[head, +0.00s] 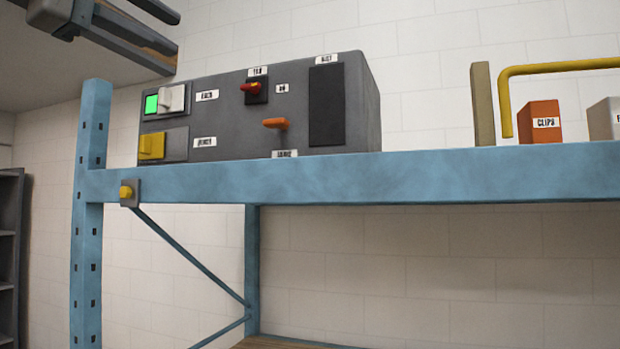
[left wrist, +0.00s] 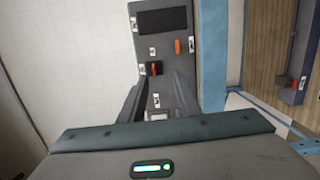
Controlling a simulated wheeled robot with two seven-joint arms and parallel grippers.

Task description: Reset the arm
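My left gripper (head: 172,42) is at the top left of the head view, above the left end of a dark grey control box (head: 225,120). Its two fingers are apart with nothing between them. In the left wrist view the open fingers (left wrist: 158,84) reach over the face of the same box (left wrist: 163,48). The box carries a red switch (head: 254,87), an orange lever (head: 276,123), a yellow switch (head: 151,146), a pale switch (head: 172,98) beside a lit green square (head: 151,104), and a black panel (head: 327,105). My right gripper is in neither view.
The box stands on a blue rack beam (head: 400,178) with a blue upright (head: 88,220) at left. An orange clips box (head: 539,121), a yellow bent bar (head: 560,68) and a tan post (head: 482,104) stand at right. A dark shelf (head: 8,250) is far left.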

